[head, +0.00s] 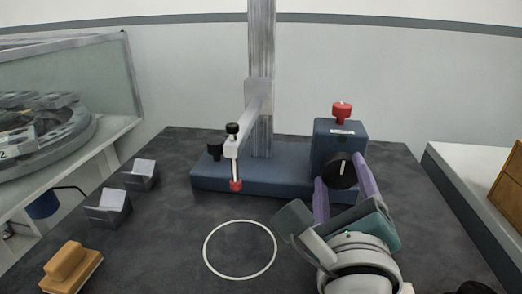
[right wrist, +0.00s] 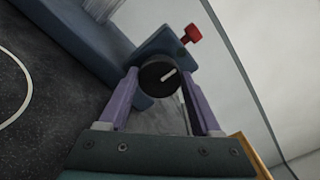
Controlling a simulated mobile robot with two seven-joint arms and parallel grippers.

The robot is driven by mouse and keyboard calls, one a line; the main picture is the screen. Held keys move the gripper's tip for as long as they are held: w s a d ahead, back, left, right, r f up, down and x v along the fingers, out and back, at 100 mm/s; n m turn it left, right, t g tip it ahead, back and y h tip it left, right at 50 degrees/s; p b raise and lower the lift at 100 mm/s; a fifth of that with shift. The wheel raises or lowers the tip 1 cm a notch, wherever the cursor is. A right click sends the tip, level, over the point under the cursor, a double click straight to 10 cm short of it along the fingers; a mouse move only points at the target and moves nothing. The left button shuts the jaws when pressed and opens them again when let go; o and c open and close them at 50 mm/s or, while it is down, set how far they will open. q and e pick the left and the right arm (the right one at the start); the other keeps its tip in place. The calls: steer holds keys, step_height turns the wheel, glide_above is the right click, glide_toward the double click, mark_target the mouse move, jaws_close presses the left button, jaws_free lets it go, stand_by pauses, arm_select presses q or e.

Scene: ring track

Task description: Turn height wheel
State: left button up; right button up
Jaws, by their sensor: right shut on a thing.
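The height wheel is a black round knob (head: 342,170) with a white pointer line, on the front of a blue box (head: 340,133) at the right end of a blue stand base (head: 270,172). In the right wrist view the knob (right wrist: 158,75) sits between two purple fingers, its pointer slanting up to the right. My right gripper (head: 342,172) is shut on the knob, one finger on each side. A metal column (head: 261,60) rises from the base and carries a side arm with a red-tipped probe (head: 235,184). My left gripper is not in view.
A red knob (head: 342,111) tops the blue box. A white ring (head: 240,249) is marked on the dark table (head: 180,230). Two grey V-blocks (head: 109,207) and a wooden block (head: 71,268) lie at the left. A glass-sided turntable station (head: 60,130) stands far left.

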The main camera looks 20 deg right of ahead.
stand_by(0.4)
steer(key=o, duration=1.4)
steer(key=shift+c, duration=0.2)
step_height(320, 180, up, 20)
steer(key=p, duration=1.9)
